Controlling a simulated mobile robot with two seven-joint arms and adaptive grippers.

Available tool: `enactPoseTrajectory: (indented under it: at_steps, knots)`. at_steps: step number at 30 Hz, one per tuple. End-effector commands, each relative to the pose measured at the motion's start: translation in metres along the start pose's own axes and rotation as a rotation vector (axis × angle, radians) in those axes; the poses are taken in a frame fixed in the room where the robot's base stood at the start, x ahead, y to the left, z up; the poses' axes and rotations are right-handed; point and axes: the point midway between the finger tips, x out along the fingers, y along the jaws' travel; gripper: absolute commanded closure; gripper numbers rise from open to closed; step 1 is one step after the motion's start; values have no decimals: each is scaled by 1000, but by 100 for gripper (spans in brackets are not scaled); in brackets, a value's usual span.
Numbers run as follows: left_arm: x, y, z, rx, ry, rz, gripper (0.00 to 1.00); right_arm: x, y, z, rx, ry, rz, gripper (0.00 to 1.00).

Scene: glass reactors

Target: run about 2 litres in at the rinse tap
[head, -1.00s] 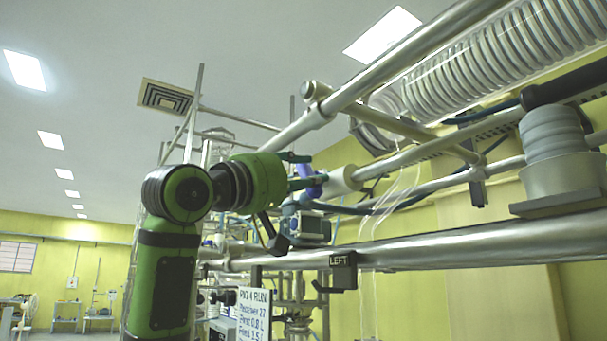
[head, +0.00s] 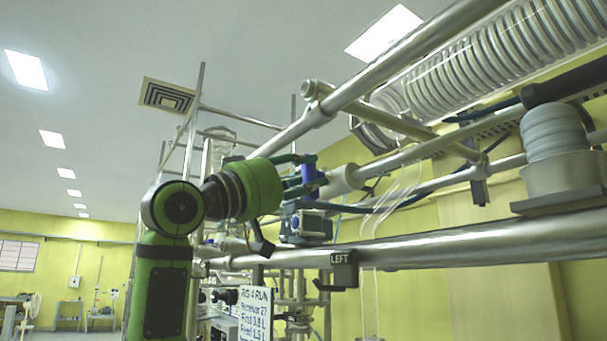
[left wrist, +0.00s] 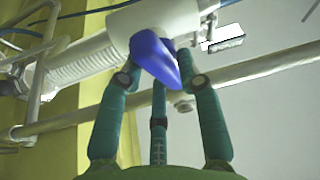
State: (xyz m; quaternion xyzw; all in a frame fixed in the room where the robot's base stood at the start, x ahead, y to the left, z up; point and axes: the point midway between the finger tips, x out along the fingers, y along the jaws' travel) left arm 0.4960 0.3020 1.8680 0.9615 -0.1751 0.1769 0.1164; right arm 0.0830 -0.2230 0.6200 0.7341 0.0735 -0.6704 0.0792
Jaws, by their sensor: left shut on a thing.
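My left gripper (head: 298,176) reaches up from the left with its dark green fingers closed around a blue tap handle (head: 309,180). The handle joins the end of a white cylindrical body (head: 343,179) under the metal pipes. In the left wrist view the blue handle (left wrist: 155,57) sits between the fingertips (left wrist: 162,78), pointing down toward the palm, with the white body (left wrist: 165,18) behind it. The fingers hide part of the handle. No water stream or level can be made out. My right gripper is not in view.
A thick metal rail (head: 470,237) with a black "LEFT" tag (head: 343,268) crosses in front. A coiled glass condenser (head: 500,55) hangs at upper right. A handwritten card (head: 255,312) headed "RIG 4 RUN" and a grey boxy device (head: 306,227) are below the gripper.

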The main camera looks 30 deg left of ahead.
Motion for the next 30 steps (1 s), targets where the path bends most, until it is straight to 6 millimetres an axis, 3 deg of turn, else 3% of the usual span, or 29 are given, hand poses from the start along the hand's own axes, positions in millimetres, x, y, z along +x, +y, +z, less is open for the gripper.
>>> enactPoseTrajectory:
  at_steps: [10,26,27,28,30]
  knots:
    - [1,-1,4,139,-9,59,98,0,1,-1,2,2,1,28]
    - [1,0,6,166,-12,69,98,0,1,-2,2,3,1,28]
    - [1,0,6,166,-12,69,53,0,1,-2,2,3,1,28]
    - [1,0,6,166,-12,69,43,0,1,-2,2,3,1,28]
    - [1,0,5,166,-10,69,43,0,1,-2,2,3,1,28]
